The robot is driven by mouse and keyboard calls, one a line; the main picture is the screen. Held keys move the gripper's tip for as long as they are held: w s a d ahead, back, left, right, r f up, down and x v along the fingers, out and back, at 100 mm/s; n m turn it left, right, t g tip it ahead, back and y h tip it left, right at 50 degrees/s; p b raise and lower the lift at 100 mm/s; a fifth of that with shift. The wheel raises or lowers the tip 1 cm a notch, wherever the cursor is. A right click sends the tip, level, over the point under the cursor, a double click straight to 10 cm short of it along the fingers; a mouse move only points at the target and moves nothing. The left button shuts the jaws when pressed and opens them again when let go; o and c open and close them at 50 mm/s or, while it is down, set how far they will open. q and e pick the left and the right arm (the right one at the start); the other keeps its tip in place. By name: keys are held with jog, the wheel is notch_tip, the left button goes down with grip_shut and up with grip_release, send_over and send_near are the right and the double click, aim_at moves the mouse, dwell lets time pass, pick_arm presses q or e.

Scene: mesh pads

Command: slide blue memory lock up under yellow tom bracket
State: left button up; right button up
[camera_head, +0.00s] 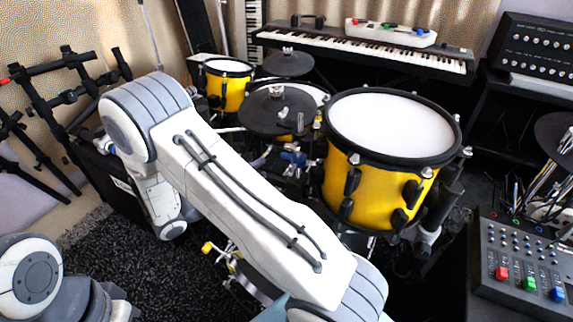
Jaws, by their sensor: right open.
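A small blue memory lock (295,158) sits on the stand hardware just left of the large yellow tom (372,190). The yellow tom bracket (300,123) shows as a narrow upright piece a little above the lock, with a visible gap between them. My right arm crosses the middle of the view and hides most of its own hand. My right gripper (276,160) shows only in small part past the arm's upper edge, close to the lock, and it is open. Contact with the lock cannot be made out. My left gripper is out of view.
A dark cymbal pad (278,110) hangs close above the lock. A smaller yellow drum (226,84) and a keyboard (370,45) stand behind. A mixer (525,265) is at the right, a black rack (60,95) at the left. Dark carpet (110,255) is open at lower left.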

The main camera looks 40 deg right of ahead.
aim_at(284, 157)
jog(key=d+b, duration=0.1)
jog(key=d, duration=0.8)
jog(key=shift+d+b, duration=0.4)
jog(key=shift+r, duration=0.1)
grip_shut()
